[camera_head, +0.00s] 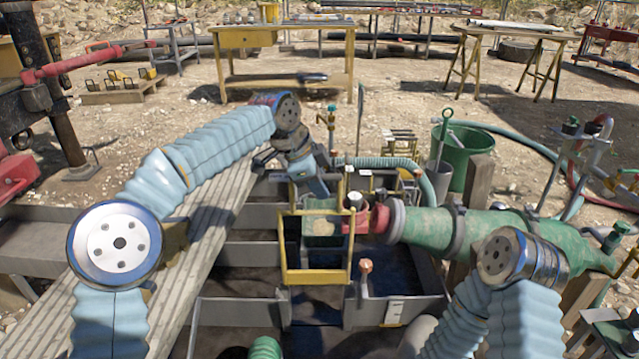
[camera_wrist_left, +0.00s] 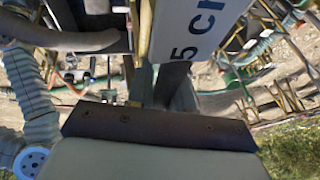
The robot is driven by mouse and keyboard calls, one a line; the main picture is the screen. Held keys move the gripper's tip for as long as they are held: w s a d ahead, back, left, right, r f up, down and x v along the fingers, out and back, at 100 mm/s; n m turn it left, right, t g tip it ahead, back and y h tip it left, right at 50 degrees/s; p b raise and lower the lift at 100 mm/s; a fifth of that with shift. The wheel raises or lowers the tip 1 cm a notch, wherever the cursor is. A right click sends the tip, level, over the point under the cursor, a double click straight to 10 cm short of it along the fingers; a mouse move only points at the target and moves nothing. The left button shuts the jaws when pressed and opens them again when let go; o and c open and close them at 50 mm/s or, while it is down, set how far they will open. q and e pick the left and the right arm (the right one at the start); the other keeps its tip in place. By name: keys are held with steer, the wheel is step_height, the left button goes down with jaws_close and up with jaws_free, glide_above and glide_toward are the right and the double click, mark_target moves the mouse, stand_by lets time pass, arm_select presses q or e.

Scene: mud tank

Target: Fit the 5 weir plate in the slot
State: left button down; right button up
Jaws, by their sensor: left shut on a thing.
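My left gripper (camera_head: 316,188) is over the near part of the mud tank, beside the top of a yellow frame (camera_head: 317,277). In the left wrist view, a white plate face marked "5 cm" (camera_wrist_left: 196,28) is close beyond the fingers (camera_wrist_left: 172,86), tilted in the picture. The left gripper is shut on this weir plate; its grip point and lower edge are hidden. In the head view I cannot clearly make out the plate, and the slot and any contact with it cannot be told. My right gripper is not in view.
Grey tank walls (camera_head: 240,312) divide the tank below. A green bucket (camera_head: 462,155) stands behind. A plank walkway (camera_head: 185,262) runs along the left.

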arm_select(q)
steer(key=shift+p, duration=0.35)
stand_by(0.3)
step_height(320, 180, down, 11)
steer(key=b, duration=0.7)
steer(key=shift+r, duration=0.15)
stand_by(0.4)
steer(key=shift+f+b, duration=2.85)
steer(key=shift+f, duration=2.1)
